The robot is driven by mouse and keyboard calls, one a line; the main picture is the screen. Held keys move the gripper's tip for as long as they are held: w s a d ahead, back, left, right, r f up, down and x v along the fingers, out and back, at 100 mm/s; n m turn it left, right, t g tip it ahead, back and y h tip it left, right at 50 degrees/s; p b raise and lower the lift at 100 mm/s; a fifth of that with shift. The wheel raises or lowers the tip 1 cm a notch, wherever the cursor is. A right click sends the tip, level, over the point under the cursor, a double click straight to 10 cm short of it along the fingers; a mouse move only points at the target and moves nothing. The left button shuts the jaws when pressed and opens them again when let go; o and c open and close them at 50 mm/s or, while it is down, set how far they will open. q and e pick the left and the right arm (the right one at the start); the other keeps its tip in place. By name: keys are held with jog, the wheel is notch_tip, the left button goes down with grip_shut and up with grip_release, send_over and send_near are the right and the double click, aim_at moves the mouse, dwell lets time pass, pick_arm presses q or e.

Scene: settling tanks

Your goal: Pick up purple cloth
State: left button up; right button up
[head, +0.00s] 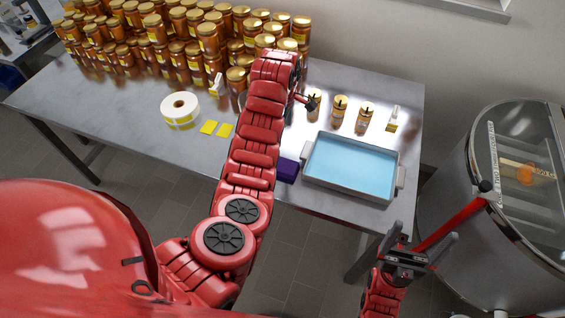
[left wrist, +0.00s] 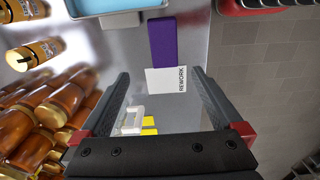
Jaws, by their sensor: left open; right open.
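The purple cloth (head: 288,170) lies folded on the steel table just left of the blue tray, partly hidden by my left arm in the head view. In the left wrist view the purple cloth (left wrist: 162,42) shows whole, beyond the fingertips and touching or close to a white card marked REWORK (left wrist: 166,80). My left gripper (left wrist: 163,76) is open and empty above the table, the card showing between its fingertips. In the head view it is mostly hidden behind its wrist. My right gripper (head: 408,250) is open and empty, off the table's front right corner.
A grey tray with a blue inside (head: 350,168) stands right of the cloth. Several small jars (head: 339,108) and a white bottle (head: 393,118) stand behind it. Stacked honey jars (head: 150,35) fill the back left. A label roll (head: 180,108) lies left; a steel tank (head: 500,220) stands right.

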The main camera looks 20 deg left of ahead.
pick_arm(q)
jog(key=b, duration=0.8)
send_over(282, 164)
jog(key=f, duration=1)
jog(key=shift+w+d, duration=0.1)
jog(key=shift+d, duration=0.15)
jog(key=shift+f, duration=0.95)
jog(key=shift+f+p, duration=0.1)
jog(key=shift+p, duration=0.3)
jog(key=f+p, duration=0.2)
jog(key=f, duration=0.2)
jog(key=shift+s+a+p, duration=0.2)
jog(key=shift+a+p, duration=0.1)
jog(key=shift+p, duration=0.1)
jog(key=shift+f, duration=0.55)
